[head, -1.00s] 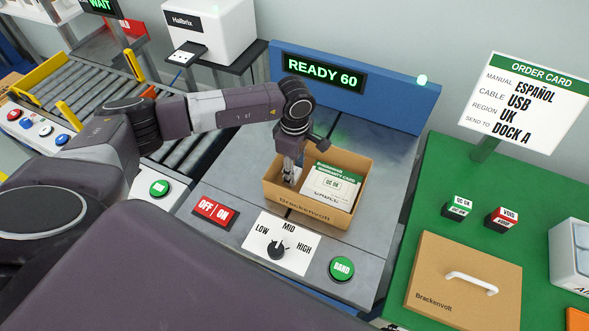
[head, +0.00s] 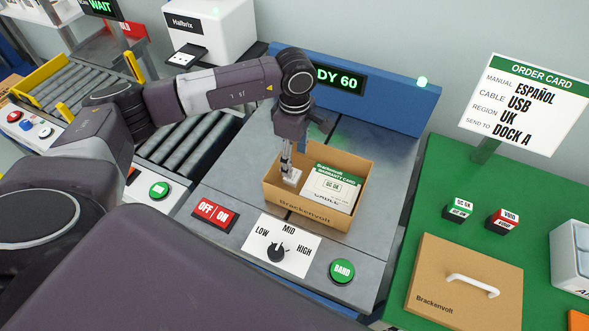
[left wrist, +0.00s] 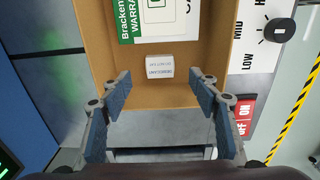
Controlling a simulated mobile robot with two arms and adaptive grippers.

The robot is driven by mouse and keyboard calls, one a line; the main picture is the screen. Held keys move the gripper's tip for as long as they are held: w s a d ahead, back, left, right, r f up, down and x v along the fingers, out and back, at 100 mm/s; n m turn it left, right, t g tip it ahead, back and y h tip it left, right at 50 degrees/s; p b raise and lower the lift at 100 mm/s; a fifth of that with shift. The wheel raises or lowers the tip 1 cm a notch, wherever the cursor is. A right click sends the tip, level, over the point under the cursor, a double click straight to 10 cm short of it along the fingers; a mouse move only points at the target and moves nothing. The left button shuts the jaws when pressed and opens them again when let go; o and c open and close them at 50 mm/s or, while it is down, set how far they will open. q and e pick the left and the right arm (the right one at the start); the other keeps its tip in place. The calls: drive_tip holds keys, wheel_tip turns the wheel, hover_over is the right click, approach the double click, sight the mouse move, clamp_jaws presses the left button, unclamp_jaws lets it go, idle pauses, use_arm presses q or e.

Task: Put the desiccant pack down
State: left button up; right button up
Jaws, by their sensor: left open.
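The desiccant pack (head: 292,177) is small and white. It lies in the open Brackenvolt carton (head: 313,219), near its left side, beside the white and green warranty card (head: 328,190). In the left wrist view the pack (left wrist: 160,68) lies flat on the carton's brown floor, with the card (left wrist: 160,18) just above it in the picture. My left gripper (head: 287,163) points down over the left part of the carton. In the left wrist view its blue-padded fingers (left wrist: 160,88) are spread wide with nothing between them, apart from the pack. My right gripper is out of view.
A green table (head: 425,190) at right holds two small blocks and a handled lid (head: 465,280).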

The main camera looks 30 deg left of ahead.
use_arm(q)
wheel_tip(320, 180, up, 6)
drive_tip(key=b, duration=0.1)
drive_tip(key=shift+r, duration=0.15)
idle(0.5)
